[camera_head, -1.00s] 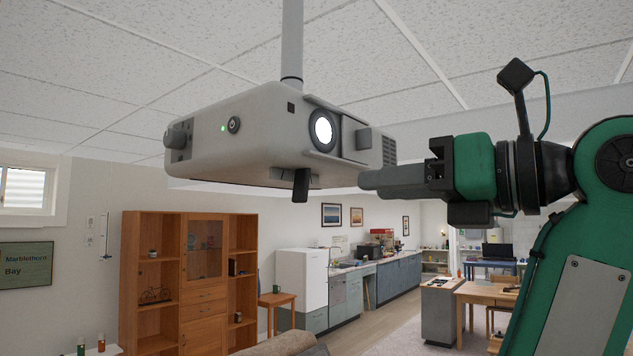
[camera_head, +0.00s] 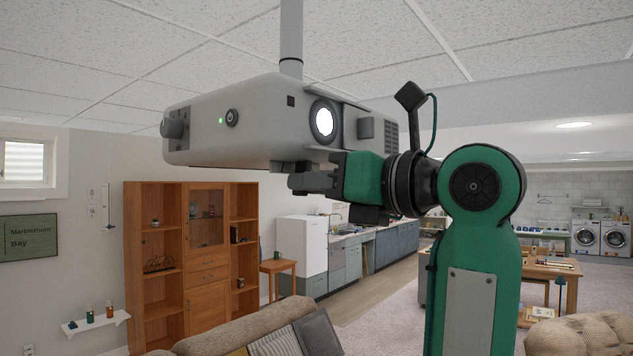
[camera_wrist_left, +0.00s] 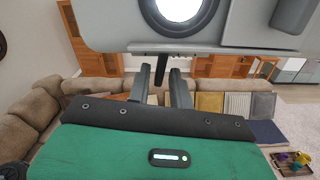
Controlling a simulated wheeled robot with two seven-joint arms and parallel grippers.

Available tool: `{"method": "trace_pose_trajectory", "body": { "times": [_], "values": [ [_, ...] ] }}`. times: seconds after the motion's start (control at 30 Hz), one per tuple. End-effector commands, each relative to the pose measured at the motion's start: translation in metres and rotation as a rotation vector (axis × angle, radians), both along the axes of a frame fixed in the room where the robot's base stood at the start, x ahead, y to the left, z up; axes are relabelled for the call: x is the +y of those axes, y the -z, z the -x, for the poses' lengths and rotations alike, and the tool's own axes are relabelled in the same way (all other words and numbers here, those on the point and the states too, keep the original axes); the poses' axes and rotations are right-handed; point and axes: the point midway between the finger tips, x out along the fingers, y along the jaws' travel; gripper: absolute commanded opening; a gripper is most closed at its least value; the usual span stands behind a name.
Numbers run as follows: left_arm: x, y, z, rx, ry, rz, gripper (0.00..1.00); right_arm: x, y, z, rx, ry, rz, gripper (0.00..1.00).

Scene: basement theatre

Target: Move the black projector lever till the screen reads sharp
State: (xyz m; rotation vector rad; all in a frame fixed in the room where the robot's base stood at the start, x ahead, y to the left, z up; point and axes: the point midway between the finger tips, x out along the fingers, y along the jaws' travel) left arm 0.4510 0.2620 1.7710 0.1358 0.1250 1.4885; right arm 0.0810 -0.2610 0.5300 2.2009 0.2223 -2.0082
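The pale grey projector (camera_head: 235,125) hangs under the ceiling with its lens lit white. Its black lever hung below the front edge earlier; in the head view my left gripper (camera_head: 297,180) now covers that spot. In the left wrist view, the lever (camera_wrist_left: 160,67) hangs from the projector's underside, between the two dark fingertips of my left gripper (camera_wrist_left: 160,78). The fingers are apart, with small gaps beside the lever, so they appear open around it. Whether they touch it is hard to tell. The right gripper and the screen are not in view.
The projector's pole (camera_head: 291,40) rises to the ceiling. The projector body is close above my left gripper. Well below are a beige sofa (camera_head: 250,325), a wooden cabinet (camera_head: 205,265) and a wall shelf (camera_head: 95,322). The air left of and below the gripper is clear.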

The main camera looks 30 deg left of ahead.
Motion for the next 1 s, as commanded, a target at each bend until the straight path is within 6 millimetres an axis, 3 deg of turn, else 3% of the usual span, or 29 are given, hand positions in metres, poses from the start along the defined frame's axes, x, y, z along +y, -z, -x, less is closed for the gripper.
{"method": "trace_pose_trajectory", "body": {
  "times": [0.03, 0.1, 0.37, 0.73, 1.0],
  "values": [
    [0.000, 0.000, 0.000, 0.000, 0.000, 0.000, 0.11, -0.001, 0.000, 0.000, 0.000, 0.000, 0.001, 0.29],
    [0.000, 0.000, 0.000, 0.000, 0.000, 0.000, 0.00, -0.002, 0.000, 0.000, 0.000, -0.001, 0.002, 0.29],
    [0.000, 0.000, 0.001, 0.008, 0.000, -0.001, 0.00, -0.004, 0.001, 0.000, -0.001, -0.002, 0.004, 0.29],
    [0.001, -0.005, 0.017, 0.215, 0.000, -0.018, 0.00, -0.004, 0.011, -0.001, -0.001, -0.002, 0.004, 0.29],
    [0.001, -0.007, 0.020, 0.251, -0.001, -0.022, 0.00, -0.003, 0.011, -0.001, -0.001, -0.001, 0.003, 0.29]
  ]
}}
